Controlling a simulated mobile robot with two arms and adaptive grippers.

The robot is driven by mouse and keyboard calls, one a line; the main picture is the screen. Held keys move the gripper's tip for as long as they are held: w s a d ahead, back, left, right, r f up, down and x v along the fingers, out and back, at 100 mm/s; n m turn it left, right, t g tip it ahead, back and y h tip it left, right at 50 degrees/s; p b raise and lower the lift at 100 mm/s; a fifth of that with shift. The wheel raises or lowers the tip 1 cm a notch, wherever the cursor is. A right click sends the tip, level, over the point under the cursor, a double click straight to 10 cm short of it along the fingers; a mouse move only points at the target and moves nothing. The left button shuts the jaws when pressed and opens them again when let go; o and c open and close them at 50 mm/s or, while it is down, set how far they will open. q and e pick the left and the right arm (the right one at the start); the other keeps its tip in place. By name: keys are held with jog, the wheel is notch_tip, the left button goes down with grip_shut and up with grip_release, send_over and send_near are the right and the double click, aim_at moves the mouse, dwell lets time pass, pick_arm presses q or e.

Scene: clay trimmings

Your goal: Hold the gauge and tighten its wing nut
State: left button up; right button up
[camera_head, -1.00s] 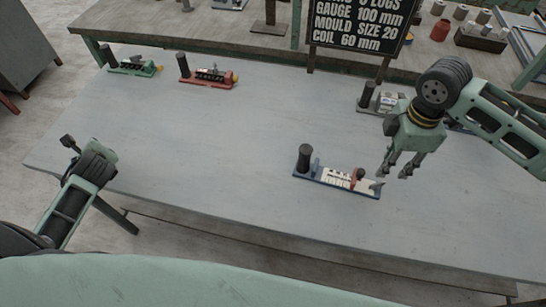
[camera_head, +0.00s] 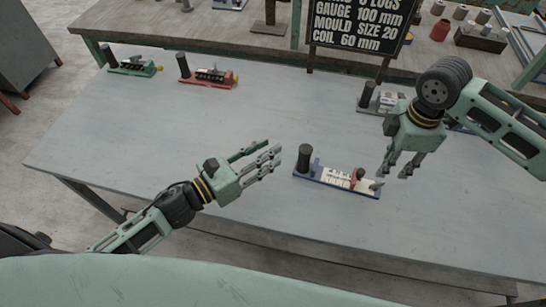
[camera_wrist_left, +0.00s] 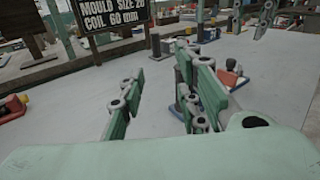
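A blue gauge (camera_head: 325,180) with a black upright handle (camera_head: 304,158), a white scale plate and a red slider (camera_head: 358,177) lies on the grey table. A small grey part, possibly the wing nut (camera_head: 376,185), is at its right end. My left gripper (camera_head: 268,153) is open and empty, left of the handle and apart from it. In the left wrist view its fingers (camera_wrist_left: 160,88) are spread and hide much of the blue gauge; the red slider (camera_wrist_left: 229,78) shows. My right gripper (camera_head: 394,174) is open and empty, pointing down by the gauge's right end.
A green gauge (camera_head: 132,68) and a red gauge (camera_head: 208,78) lie at the table's back left. A grey gauge (camera_head: 378,100) lies behind my right gripper. A sign (camera_head: 358,25) stands at the back. The table's middle (camera_head: 260,110) is clear.

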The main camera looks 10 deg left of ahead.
pick_arm(q)
jog(key=s+d+m+h, duration=0.1)
jog(key=s+d, duration=0.1)
send_near(299, 161)
jog(key=shift+w+d+m+g+h, duration=0.3)
jog(key=shift+w+d+g+h, duration=0.1)
jog(key=shift+w, duration=0.35)
jog(key=x, duration=0.6)
jog(key=shift+w+d+f, duration=0.15)
jog(key=shift+w+d, duration=0.05)
jog(key=shift+w, duration=0.1)
jog(key=shift+w+d, duration=0.25)
grip_shut()
